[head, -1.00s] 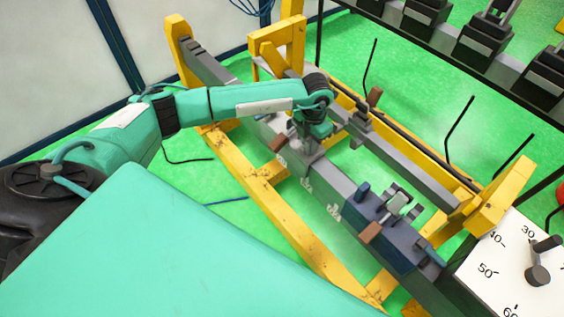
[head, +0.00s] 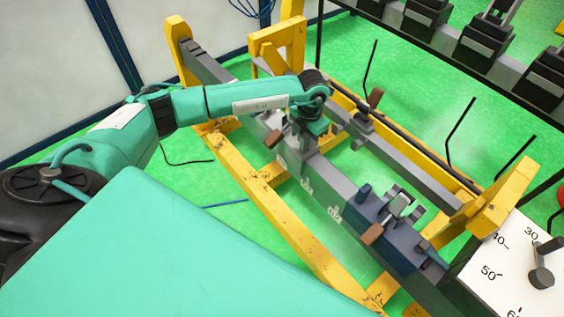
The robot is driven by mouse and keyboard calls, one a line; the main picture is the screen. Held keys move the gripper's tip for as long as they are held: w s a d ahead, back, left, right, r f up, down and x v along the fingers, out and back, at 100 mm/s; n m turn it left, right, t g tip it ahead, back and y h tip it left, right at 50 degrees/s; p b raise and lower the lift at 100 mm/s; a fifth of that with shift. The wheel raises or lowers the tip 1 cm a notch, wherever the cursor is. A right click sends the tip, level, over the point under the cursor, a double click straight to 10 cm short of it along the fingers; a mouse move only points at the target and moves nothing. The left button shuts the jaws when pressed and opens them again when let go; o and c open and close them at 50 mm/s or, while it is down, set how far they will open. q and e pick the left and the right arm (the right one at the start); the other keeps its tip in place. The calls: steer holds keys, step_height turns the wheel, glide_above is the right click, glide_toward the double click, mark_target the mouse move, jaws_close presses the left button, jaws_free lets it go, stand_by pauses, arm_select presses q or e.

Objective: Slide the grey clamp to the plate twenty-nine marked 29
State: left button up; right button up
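The grey clamp (head: 297,147) sits on the near grey rail (head: 322,188). Its brown handle (head: 273,138) sticks out to the left. My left gripper (head: 300,133) points down onto the clamp from above. Its fingers are hidden by the wrist, so I cannot see whether they are shut. Several small white marked plates, including one (head: 307,186) and another (head: 334,215), show on the rail's near side, down and right of the clamp. Their numbers are too small to read, so I cannot pick out the 29. My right gripper is out of view.
A dark blue clamp block (head: 397,248) with a brown handle sits lower on the same rail. A yellow frame (head: 290,225) carries the rails. A white dial board (head: 510,265) stands at the lower right. A black rack (head: 490,62) is at the upper right.

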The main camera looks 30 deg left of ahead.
arm_select(q)
steer(key=shift+r, duration=0.1)
step_height(320, 180, up, 10)
steer(key=p, duration=0.4)
steer(key=shift+p, duration=0.4)
